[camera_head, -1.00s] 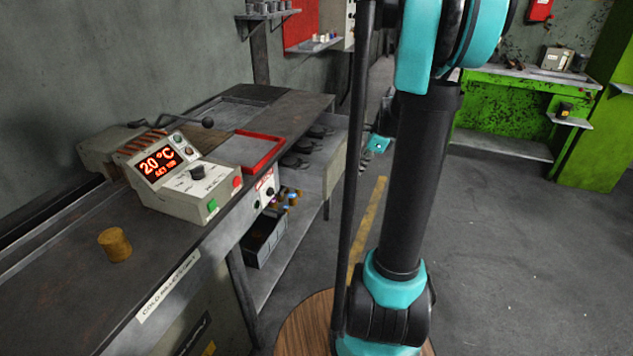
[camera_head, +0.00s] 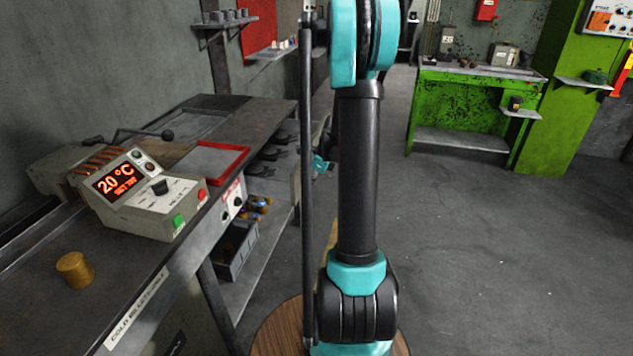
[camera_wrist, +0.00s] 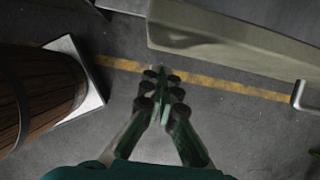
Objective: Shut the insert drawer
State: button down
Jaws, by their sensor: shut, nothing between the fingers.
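A pale, open drawer-like compartment with dark pieces in it (camera_head: 277,152) shows past the red tray at the bench's far end; it looks like the insert drawer, but my arm partly covers it and I cannot tell how far out it stands. In the wrist view, a pale panel (camera_wrist: 235,45) crosses the upper right, probably part of the drawer or its bench. My gripper (camera_wrist: 161,78) is shut and empty, over the floor just below that panel in the picture. In the head view my arm hides most of the gripper.
The bench carries a control box reading 20 °C (camera_head: 145,193), a red-edged tray (camera_head: 212,160) and a brass-coloured billet (camera_head: 75,269). A grey bin (camera_head: 236,252) sits below. A green bench (camera_head: 455,105) stands at the back. The floor on the right is clear.

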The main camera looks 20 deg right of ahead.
jog(key=shift+w+a, duration=0.6)
jog(key=shift+a, duration=0.2)
jog(key=w+a, duration=0.3)
jog(key=a, duration=0.2)
jog(key=w+a, duration=0.4)
jog(key=a, duration=0.1)
jog(key=w+a, duration=0.3)
jog(key=a, duration=0.3)
jog(key=shift+w+r, duration=0.1)
jog(key=shift+w, duration=0.25)
